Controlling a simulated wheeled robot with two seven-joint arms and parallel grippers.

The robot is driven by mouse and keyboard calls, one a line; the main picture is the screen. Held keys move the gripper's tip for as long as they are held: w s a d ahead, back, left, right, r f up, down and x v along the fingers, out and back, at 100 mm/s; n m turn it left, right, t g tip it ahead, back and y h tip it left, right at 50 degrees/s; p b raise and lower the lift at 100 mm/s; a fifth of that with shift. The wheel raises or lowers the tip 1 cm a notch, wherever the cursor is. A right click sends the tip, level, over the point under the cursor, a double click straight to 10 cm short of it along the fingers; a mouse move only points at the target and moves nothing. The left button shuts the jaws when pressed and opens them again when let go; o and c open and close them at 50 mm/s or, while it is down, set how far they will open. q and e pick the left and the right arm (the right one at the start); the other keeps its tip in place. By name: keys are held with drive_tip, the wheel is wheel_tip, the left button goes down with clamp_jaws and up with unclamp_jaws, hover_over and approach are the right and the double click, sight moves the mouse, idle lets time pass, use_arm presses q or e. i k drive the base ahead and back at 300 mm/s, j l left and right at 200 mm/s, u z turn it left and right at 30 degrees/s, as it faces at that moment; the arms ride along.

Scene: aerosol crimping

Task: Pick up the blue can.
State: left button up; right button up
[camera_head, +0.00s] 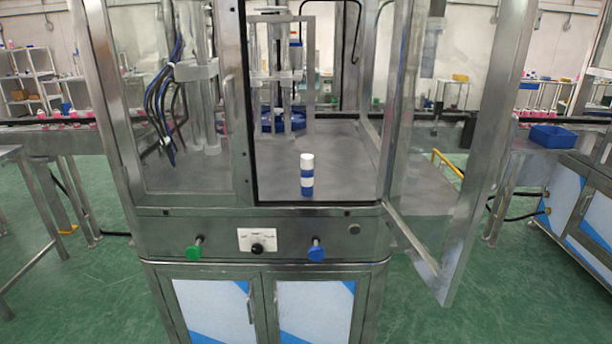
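A small blue can (307,190) with a white cap and a white band stands upright on the grey metal floor of the machine cabinet (230,226). It is near the front edge of the open doorway, and nothing touches it. Neither of my grippers shows in the head view.
The right glass door (440,150) swings open towards me; the left glass panel (190,100) is closed. A blue machine part (285,122) stands behind the can. A green knob (195,248) and a blue knob (316,250) stick out below. A blue bin (553,136) sits at right.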

sight(307, 175)
drive_tip(key=i+j, duration=0.25)
drive_tip(key=i, duration=0.15)
drive_tip(key=i+j+u, duration=0.1)
drive_tip(key=i+j, duration=0.15)
drive_tip(key=i, duration=0.15)
